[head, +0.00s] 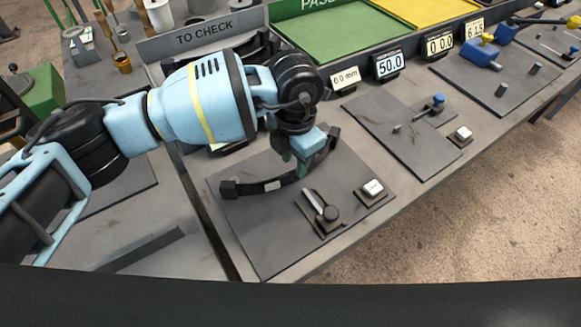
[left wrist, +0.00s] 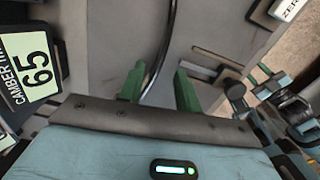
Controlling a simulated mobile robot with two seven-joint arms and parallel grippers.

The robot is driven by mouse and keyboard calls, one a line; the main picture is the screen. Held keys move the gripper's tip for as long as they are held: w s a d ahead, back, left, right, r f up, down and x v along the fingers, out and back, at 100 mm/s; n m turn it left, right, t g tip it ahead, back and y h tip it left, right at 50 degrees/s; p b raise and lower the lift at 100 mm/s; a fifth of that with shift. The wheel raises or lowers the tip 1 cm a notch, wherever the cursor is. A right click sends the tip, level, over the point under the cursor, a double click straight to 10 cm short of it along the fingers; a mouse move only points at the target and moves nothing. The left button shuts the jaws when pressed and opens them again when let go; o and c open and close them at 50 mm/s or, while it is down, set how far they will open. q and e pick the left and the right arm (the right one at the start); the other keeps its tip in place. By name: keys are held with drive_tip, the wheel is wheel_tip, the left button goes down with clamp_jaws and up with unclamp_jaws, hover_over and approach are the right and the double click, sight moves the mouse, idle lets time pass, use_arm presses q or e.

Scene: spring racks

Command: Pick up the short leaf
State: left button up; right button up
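A dark curved leaf (head: 296,180) lies across the gauge plate (head: 252,225) in the head view, with dark blocks at its ends. Whether it is the short one I cannot tell for certain. My left gripper (head: 303,155) is over the leaf and hides part of it. In the left wrist view the green fingers (left wrist: 160,88) are apart, and the thin dark edge of the leaf (left wrist: 166,45) runs into the gap between them, closer to the left finger. I see no clear grip on it. My right gripper is not in view.
A toggle clamp (head: 321,208) and a small button block (head: 372,188) sit on the same plate. The TO CHECK rack (head: 203,32) is behind my arm. A green tray (head: 335,32), a yellow tray (head: 425,8) and more gauge plates (head: 400,135) stand to the right.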

sight(295, 170)
use_arm(q)
drive_tip(key=f, duration=0.4)
drive_tip(key=shift+w+d+f, duration=0.15)
drive_tip(key=shift+w+f, duration=0.1)
drive_tip(key=shift+f, duration=0.1)
clamp_jaws()
drive_tip(key=shift+r, duration=0.1)
